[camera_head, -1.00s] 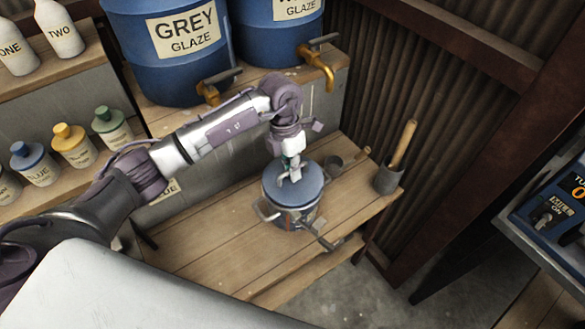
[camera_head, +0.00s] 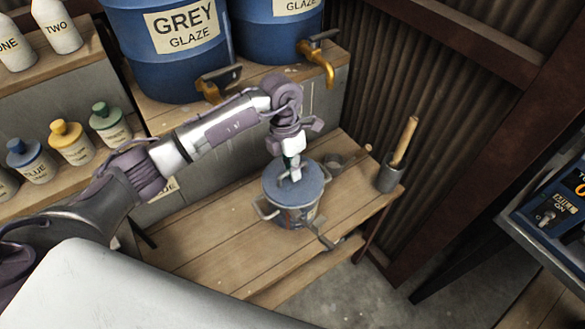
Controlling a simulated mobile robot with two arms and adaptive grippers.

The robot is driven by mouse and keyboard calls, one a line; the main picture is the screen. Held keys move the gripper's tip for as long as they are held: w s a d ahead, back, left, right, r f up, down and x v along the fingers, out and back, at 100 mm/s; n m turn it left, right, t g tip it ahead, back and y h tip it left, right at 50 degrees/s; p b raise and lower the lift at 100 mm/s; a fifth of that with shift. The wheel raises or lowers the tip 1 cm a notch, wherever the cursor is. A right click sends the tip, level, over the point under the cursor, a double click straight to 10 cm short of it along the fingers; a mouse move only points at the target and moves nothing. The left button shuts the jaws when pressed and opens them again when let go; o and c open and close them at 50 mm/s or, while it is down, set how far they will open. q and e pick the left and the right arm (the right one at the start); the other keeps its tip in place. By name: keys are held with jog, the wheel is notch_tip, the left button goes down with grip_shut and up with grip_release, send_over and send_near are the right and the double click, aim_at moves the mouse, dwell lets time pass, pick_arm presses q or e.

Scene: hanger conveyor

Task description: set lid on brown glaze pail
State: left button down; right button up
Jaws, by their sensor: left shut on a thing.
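A pail (camera_head: 297,217) with side handles and a partly visible label stands on the wooden bench. A round blue-grey lid (camera_head: 283,187) is over its top and looks level with the rim. I cannot tell whether the lid is fully seated. My left gripper (camera_head: 293,175) points down from above and is shut on the lid at its middle. The fingertips and the lid's grip are small and partly hidden by the gripper. My right gripper is not in view.
The wooden bench (camera_head: 215,240) is clear left of the pail. Blue glaze barrels (camera_head: 175,75) with taps stand at the back.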

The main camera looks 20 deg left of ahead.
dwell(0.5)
pick_arm(q)
jog(key=c, duration=1.5)
grip_release()
jog(key=o, duration=0.6)
jog(key=r, duration=0.4)
jog(key=w+a+r, duration=0.1)
jog(key=r, duration=0.3)
jog(key=a+r, duration=0.1)
jog(key=r, duration=0.2)
jog(key=shift+w+r, duration=0.2)
jog(key=shift+r, duration=0.2)
jog(key=shift+f, duration=0.1)
